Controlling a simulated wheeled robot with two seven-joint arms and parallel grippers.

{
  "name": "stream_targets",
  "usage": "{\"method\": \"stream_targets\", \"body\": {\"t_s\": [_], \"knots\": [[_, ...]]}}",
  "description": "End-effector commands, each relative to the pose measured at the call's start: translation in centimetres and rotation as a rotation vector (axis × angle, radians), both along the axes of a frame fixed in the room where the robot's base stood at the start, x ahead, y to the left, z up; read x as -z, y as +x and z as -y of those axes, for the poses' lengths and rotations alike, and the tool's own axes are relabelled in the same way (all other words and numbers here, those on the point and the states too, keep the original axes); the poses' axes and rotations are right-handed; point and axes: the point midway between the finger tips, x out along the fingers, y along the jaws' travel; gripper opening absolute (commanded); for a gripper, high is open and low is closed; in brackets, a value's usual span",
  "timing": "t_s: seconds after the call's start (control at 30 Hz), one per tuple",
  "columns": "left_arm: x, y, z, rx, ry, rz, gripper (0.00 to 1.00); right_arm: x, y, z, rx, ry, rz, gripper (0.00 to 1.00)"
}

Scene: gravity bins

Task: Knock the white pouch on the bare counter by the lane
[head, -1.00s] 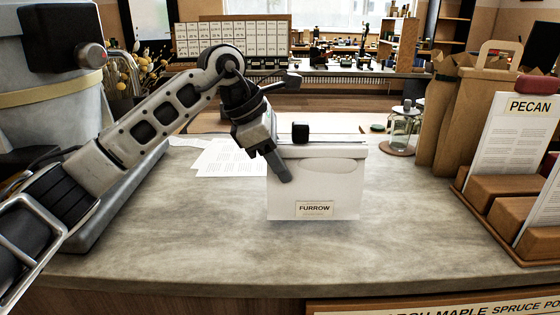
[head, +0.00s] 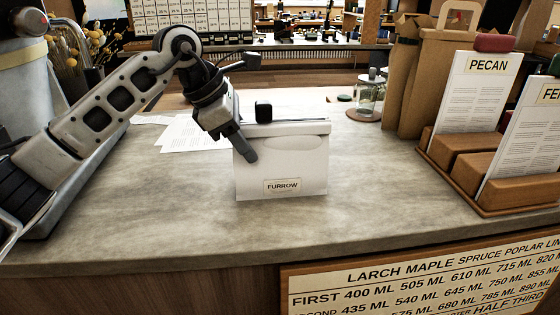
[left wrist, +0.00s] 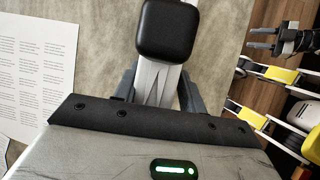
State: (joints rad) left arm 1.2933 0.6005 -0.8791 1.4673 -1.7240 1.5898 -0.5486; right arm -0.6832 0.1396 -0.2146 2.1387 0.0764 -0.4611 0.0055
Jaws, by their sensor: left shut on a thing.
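The white pouch (head: 283,167), with a FURROW label and a black knob-like piece (head: 263,112) at its top, is upright over the bare counter (head: 370,185). My left gripper (head: 245,150) is shut on its top left part. In the left wrist view, the pouch's white edge (left wrist: 160,80) runs between my fingers, below the black piece (left wrist: 168,30). Whether the pouch's base touches the counter is hard to tell. A dark two-pronged part (left wrist: 268,38) at the right of the wrist view may be my right gripper.
Paper sheets (head: 190,135) lie behind the pouch at left. At right stand a wooden card holder (head: 470,190), brown paper bags (head: 420,85) and a glass jar (head: 367,98). A lettered board (head: 430,275) hangs on the counter front. Counter right of the pouch is clear.

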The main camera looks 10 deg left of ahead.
Motion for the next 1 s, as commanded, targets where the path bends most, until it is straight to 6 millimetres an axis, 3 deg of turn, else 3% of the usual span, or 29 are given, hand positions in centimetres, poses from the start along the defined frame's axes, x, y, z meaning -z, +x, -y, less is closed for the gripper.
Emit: {"method": "stream_targets", "body": {"t_s": [0.2, 0.5, 0.8, 1.0], "knots": [[-1.4, 0.0, 0.0, 0.0, -0.002, 0.001, 0.0, -1.2, 0.0, 0.0, 0.0, 0.001, 0.003, 0.36], [-1.4, 0.0, 0.0, 0.0, -0.002, 0.001, 0.0, -1.4, 0.1, 0.0, 0.0, 0.002, 0.006, 0.36], [-3.2, 0.0, 0.0, 0.0, -0.002, 0.005, 0.0, -2.7, 0.1, 0.0, 0.0, 0.002, 0.005, 0.36], [-3.1, 0.0, 0.0, 0.0, -0.002, 0.005, 0.0, -2.5, 0.0, 0.0, 0.0, 0.002, 0.004, 0.36]]}}
